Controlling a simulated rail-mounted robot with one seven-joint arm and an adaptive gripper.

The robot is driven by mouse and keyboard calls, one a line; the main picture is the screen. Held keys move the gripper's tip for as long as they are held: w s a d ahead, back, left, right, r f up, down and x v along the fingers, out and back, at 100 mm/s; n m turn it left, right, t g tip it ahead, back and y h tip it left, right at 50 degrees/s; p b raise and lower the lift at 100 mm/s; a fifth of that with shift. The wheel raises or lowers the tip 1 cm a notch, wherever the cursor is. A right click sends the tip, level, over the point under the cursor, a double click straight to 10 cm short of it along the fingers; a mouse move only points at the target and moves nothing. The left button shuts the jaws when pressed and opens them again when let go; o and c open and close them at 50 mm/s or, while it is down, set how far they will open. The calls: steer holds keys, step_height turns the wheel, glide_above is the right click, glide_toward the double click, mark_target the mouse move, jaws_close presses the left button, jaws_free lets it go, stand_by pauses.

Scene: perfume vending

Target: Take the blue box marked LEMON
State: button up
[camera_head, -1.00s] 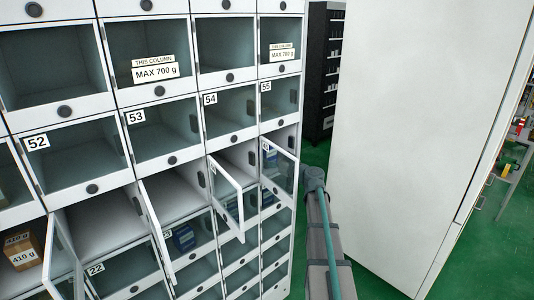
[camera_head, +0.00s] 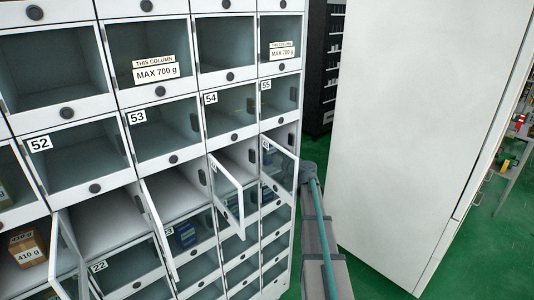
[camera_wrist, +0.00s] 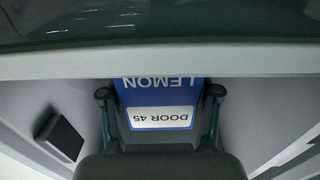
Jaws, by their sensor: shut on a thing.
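The blue box marked LEMON (camera_wrist: 158,97) shows upside down in the wrist view, with a white label reading DOOR 45. My gripper (camera_wrist: 160,90) is shut on it, one dark finger at each side. The box's far part is cut off by a pale horizontal edge across the picture. In the head view my gripper and this box are hidden; my arm reaches up at the right of the cabinet, beside an open glass door (camera_head: 280,165) in the right column.
More glass doors stand open to the left, one in the middle (camera_head: 228,196). Other blue boxes (camera_head: 185,234) sit behind glass lower down. A cardboard box (camera_head: 28,247) marked 410 g is at lower left. A large white panel (camera_head: 420,120) stands right of my arm.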

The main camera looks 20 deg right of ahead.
steer(key=shift+r, duration=0.1)
steer(key=shift+s+r+b, duration=0.2)
steer(key=shift+r+b, duration=0.25)
steer(key=shift+b, duration=0.25)
step_height(320, 180, up, 6)
steer(key=shift+f+b, duration=0.1)
steer(key=shift+b, duration=1.05)
steer(key=b+v, duration=0.5)
steer(key=v, duration=1.4)
steer(key=shift+s+d, duration=0.15)
steer(key=shift+d, duration=0.3)
steer(key=shift+s, duration=0.1)
steer(key=b+v, duration=0.5)
steer(key=v, duration=0.9)
steer(key=shift+d, duration=0.3)
